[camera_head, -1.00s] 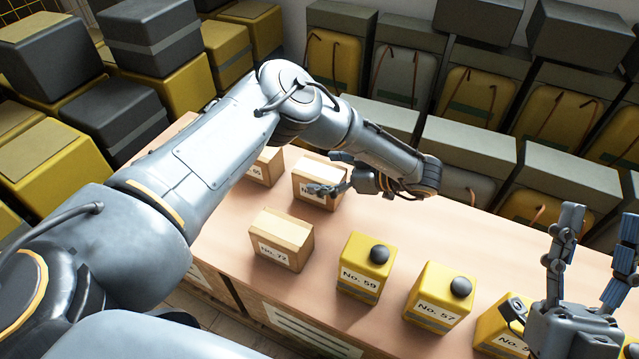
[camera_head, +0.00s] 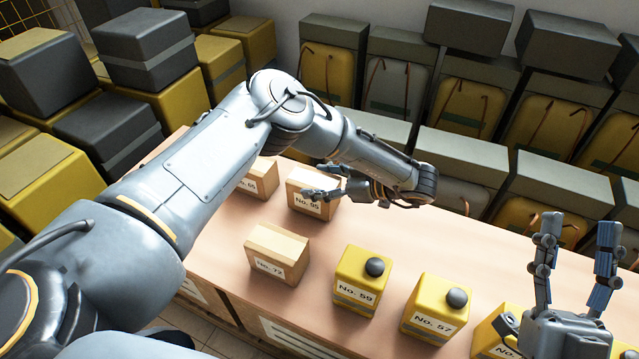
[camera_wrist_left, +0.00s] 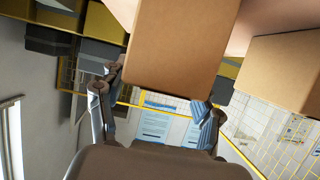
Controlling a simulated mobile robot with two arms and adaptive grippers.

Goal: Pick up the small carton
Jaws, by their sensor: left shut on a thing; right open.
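The small carton labelled No. 95 (camera_head: 305,201) is a light brown box near the far edge of the table. My left gripper (camera_head: 322,181) is shut on it, with its fingers at the carton's right side. In the left wrist view the carton (camera_wrist_left: 172,45) sits between the two fingers of the left gripper (camera_wrist_left: 152,98). I cannot tell whether its base is clear of the tabletop. My right gripper (camera_head: 577,250) is open and empty at the right, with its fingers pointing up.
Carton No. 72 (camera_head: 277,254) stands nearer on the table (camera_head: 215,237); carton No. 65 (camera_head: 258,178) is left of No. 95, partly behind my left arm. Yellow boxes No. 59 (camera_head: 362,281) and No. 57 (camera_head: 436,313) stand toward the right front. Stacked cases line the back.

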